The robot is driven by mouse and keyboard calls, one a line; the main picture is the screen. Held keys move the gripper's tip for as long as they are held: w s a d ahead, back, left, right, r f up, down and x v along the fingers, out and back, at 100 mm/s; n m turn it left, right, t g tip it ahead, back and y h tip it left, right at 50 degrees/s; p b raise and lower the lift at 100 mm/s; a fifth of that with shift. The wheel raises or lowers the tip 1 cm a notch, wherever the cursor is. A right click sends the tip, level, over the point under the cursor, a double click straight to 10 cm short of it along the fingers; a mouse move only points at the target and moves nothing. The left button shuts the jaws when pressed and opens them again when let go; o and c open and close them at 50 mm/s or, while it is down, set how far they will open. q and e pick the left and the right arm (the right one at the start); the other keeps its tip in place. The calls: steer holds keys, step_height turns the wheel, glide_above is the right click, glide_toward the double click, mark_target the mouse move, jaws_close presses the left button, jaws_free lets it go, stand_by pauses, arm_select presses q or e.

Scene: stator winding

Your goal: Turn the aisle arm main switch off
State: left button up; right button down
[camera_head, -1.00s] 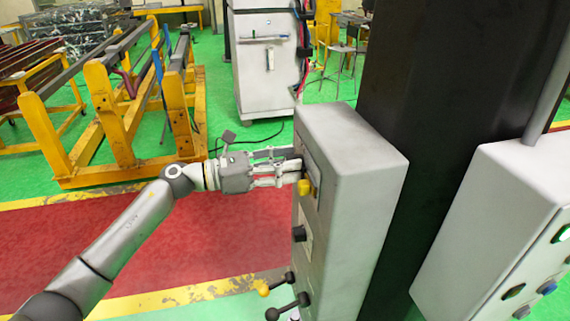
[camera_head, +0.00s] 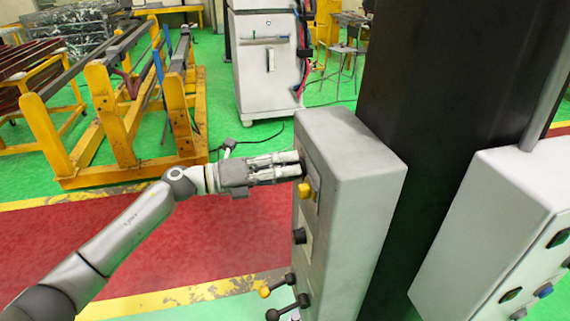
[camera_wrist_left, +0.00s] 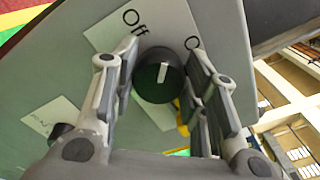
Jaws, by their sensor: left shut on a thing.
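The grey control box (camera_head: 355,190) stands against the dark column, its panel facing left. My left gripper (camera_head: 300,164) reaches its upper panel from the left. In the left wrist view, a round black switch knob (camera_wrist_left: 159,76) with a white mark sits between the fingers of my left gripper (camera_wrist_left: 160,85). The gripper is shut on this knob. A white label behind it reads "Off" (camera_wrist_left: 130,20) at upper left. My right gripper is not in view.
A yellow knob (camera_head: 306,190) sits just below my fingers, a black knob (camera_head: 299,236) lower down, and two levers (camera_head: 278,285) near the bottom. A second box (camera_head: 490,225) with buttons stands at right. Yellow frames (camera_head: 125,130) and a white cabinet (camera_head: 265,65) stand behind.

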arm_select(q)
steer(key=shift+w+f+n+p, duration=0.1)
steer(key=shift+n+p, duration=1.8)
steer(key=shift+n, duration=1.9)
steer(key=o, duration=1)
steer(key=shift+f, duration=0.1)
